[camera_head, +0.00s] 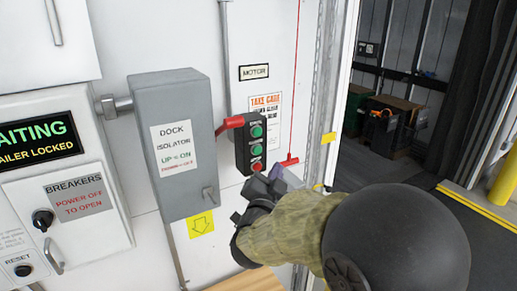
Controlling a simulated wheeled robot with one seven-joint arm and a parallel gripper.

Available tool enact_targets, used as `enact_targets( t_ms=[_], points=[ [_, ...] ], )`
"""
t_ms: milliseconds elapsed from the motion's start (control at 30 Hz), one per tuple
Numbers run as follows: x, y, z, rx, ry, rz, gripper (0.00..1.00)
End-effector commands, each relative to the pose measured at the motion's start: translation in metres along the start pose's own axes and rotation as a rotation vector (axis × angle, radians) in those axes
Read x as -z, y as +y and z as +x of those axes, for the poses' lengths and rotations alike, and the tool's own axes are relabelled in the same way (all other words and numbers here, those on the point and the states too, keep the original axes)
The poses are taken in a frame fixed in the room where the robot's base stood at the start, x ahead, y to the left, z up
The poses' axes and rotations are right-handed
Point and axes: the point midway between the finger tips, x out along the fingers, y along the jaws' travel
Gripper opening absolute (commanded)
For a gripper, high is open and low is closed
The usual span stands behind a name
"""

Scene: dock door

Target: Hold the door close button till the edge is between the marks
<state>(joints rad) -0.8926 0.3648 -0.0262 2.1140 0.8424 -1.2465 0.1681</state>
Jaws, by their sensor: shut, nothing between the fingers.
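The black push-button box (246,151) hangs on the white wall, with two green buttons and a red button (257,166) at the bottom. The labels beside the buttons are too small to read. My gripper (272,177) is shut and empty, its tips just below and right of the red button; I cannot tell whether they touch the box. A yellow mark (328,138) is on the door's metal side rail (321,105). I cannot make out the door's edge or a second mark for certain.
The grey dock isolator box (175,150) juts out left of the buttons. A breaker cabinet (70,215) is at far left. A red cord with a red handle (288,161) hangs right of the buttons. The doorway at right is open onto a dark trailer.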

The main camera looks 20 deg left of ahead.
Motion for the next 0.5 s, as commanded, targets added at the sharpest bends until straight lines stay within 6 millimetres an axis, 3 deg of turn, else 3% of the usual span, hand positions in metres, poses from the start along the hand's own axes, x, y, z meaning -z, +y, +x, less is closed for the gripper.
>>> enact_targets(
  t_ms=[500],
  points=[
    [-0.030, -0.029, 0.041, -0.001, 0.001, 0.000, 0.00]
  ],
)
